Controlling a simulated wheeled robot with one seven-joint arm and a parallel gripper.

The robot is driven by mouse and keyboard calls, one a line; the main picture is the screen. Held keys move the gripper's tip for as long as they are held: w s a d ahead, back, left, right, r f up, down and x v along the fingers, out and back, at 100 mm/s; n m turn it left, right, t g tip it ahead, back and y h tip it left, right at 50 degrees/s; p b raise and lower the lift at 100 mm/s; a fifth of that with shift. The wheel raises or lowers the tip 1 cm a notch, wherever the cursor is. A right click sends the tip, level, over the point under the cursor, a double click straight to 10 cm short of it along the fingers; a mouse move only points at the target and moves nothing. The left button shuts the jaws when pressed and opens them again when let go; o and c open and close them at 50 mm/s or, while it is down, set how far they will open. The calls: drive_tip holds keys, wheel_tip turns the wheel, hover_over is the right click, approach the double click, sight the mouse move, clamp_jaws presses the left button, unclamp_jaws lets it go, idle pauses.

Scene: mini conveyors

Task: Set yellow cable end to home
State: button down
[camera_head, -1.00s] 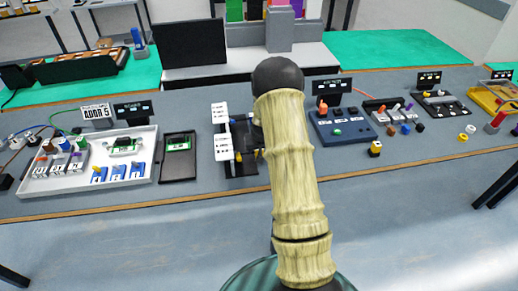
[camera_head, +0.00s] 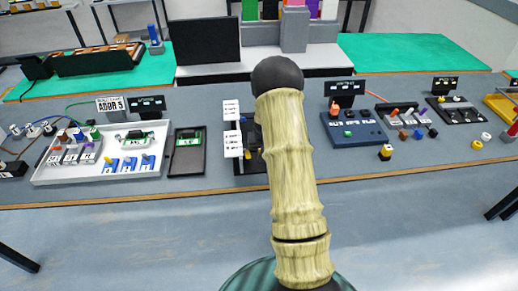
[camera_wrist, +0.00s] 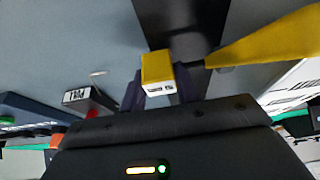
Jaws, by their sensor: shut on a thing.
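In the wrist view a small yellow block (camera_wrist: 158,68) with a pale, marked front face sits between the dark fingers of my gripper (camera_wrist: 160,88). It looks like the yellow cable end, and my gripper is shut on it. A yellow tapered piece (camera_wrist: 268,40) points in from the right; I cannot tell whether it joins the block. In the head view my arm hides the gripper and the held piece. A black fixture with white label plates (camera_head: 232,144) stands just left of my arm and is partly hidden. No home spot can be made out.
A white tray (camera_head: 60,180) with coloured parts and a black tray (camera_head: 188,168) lie to the left. A blue button box (camera_head: 352,134) and a small yellow-black piece (camera_head: 386,153) are to the right. The bench's front strip is clear. A dark monitor (camera_head: 207,42) stands behind.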

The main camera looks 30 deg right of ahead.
drive_tip(key=shift+w+a, duration=0.1)
drive_tip(key=shift+a, duration=0.15)
drive_tip(key=c, duration=1)
unclamp_jaws()
drive_tip(key=shift+a, duration=0.15)
drive_tip(key=shift+c, duration=0.2)
drive_tip(key=shift+r, duration=0.1)
drive_tip(key=b+v, duration=0.1)
drive_tip(key=v, duration=1.6)
drive_tip(key=shift+d, duration=0.2)
drive_tip(key=shift+r, duration=0.1)
